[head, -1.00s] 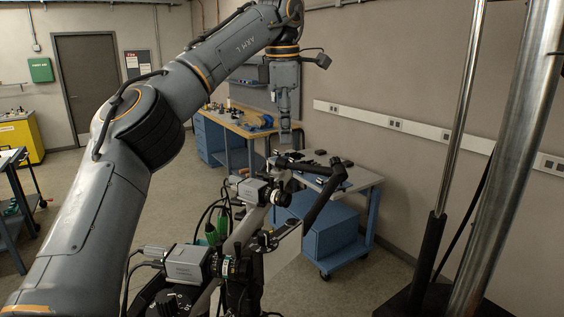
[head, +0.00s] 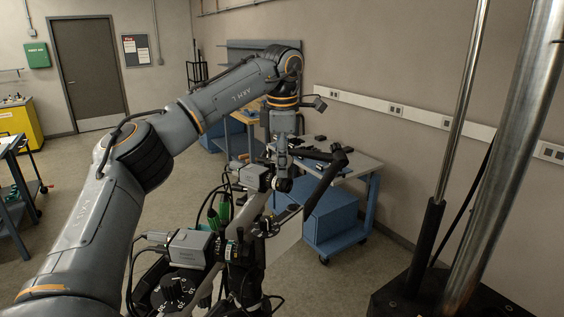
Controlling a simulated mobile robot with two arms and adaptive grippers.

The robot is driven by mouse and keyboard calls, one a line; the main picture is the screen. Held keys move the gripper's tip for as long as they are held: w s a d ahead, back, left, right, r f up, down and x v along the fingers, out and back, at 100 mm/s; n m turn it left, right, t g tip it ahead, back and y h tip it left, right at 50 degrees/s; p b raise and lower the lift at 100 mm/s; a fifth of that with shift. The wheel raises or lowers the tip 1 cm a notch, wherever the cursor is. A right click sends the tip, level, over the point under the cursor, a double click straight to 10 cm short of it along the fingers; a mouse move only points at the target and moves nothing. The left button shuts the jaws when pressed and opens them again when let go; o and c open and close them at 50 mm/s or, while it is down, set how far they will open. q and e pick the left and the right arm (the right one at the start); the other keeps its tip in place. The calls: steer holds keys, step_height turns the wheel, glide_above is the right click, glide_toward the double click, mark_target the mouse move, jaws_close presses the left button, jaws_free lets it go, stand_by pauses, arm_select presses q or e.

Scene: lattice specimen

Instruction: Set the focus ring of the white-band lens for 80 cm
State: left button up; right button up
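Two grey box cameras with dark lenses sit on a slanted rig. The upper camera (head: 254,177) has its dark lens (head: 283,184) facing right. The lower camera (head: 190,247) has a dark lens (head: 236,248) facing right. I cannot make out which lens carries the white band, nor read any focus scale. My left gripper (head: 283,165) points down just above the upper lens and overlaps it in the picture. I cannot tell whether it touches the lens, or whether its fingers are open or shut. My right gripper is not in view.
A black bar (head: 326,183) slants up right of the upper lens. Cables and green connectors (head: 218,214) hang by the cameras, with a numbered black dial (head: 172,292) below. A blue-framed cart (head: 368,170) stands behind. Metal posts rise at right.

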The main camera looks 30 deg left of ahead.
arm_select(q)
steer(key=shift+f, duration=0.5)
steer(key=shift+c, duration=0.2)
jaws_close()
steer(key=b, duration=0.2)
steer(key=shift+s+f+t+b, duration=0.15)
steer(key=shift+f+t+b, duration=0.2)
steer(key=shift+t, duration=0.05)
steer(key=shift+s+r+t+b, duration=0.25)
steer(key=shift+t+b, duration=0.15)
steer(key=shift+b, duration=0.3)
steer(key=shift+o, duration=0.2)
jaws_free()
